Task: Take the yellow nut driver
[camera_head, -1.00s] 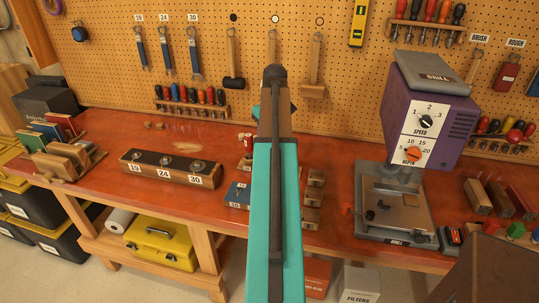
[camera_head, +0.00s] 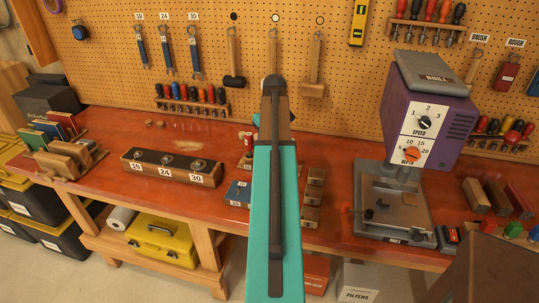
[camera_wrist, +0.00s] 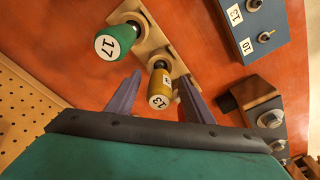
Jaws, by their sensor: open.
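The yellow nut driver (camera_wrist: 160,86), with a 13 on its handle end, stands in a pale wooden rack (camera_wrist: 172,57) in the wrist view. My gripper (camera_wrist: 160,77) is open, with one finger on each side of the yellow handle. I cannot tell whether either finger touches it. In the head view my arm hides the yellow driver and the gripper's fingers.
A blue block (camera_wrist: 237,26) with labels 13 and 10 lies upper right in the wrist view. A block with metal knobs (camera_wrist: 257,100) sits right of my right finger. In the head view, the socket block (camera_head: 172,167) is left of my arm and the drill press (camera_head: 394,205) right.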

